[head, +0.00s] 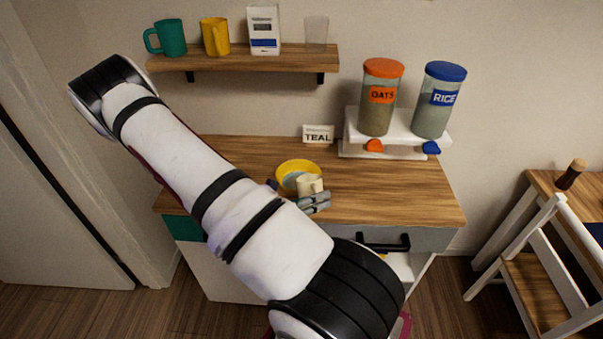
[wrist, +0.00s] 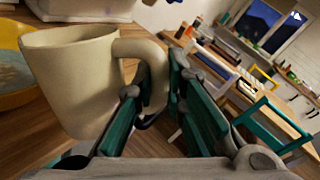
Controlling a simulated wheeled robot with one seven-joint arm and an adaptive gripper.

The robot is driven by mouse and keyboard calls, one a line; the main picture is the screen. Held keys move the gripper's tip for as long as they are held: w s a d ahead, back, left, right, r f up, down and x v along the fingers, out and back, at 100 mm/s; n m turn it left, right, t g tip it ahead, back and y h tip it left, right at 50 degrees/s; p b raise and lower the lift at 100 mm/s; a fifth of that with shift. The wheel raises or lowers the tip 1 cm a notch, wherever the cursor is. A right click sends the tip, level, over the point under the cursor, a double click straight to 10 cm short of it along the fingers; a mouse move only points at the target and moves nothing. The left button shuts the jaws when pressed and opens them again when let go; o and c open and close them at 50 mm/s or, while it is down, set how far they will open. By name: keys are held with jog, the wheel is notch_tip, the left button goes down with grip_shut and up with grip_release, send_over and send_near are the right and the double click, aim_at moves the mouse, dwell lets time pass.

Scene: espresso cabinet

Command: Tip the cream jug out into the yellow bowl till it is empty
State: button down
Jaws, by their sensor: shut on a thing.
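The cream jug (wrist: 75,85) is held by its handle in my gripper (wrist: 160,85); the fingers are closed around the handle. In the head view the jug (head: 309,185) is at the right front side of the yellow bowl (head: 299,165), and my gripper (head: 318,203) is just in front of it. The jug looks roughly upright, at most slightly tilted. The bowl stands on the wooden counter top, with something pale bluish inside. In the wrist view the bowl (wrist: 14,70) shows at the left edge, behind the jug. What is inside the jug is hidden.
A sign reading TEAL (head: 318,134) stands at the back of the counter (head: 400,195). Oats (head: 378,100) and rice (head: 438,100) dispensers stand on a white stand at the back right. The counter's right part is clear.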

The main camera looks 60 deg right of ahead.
jog(key=s+a+f+m+h+p, duration=0.1)
jog(key=s+a+f+m+p, duration=0.1)
jog(key=f+m, duration=0.3)
jog(key=shift+s+a+f, duration=0.55)
jog(key=shift+s+f, duration=0.15)
jog(key=shift+f, duration=0.25)
dwell(0.5)
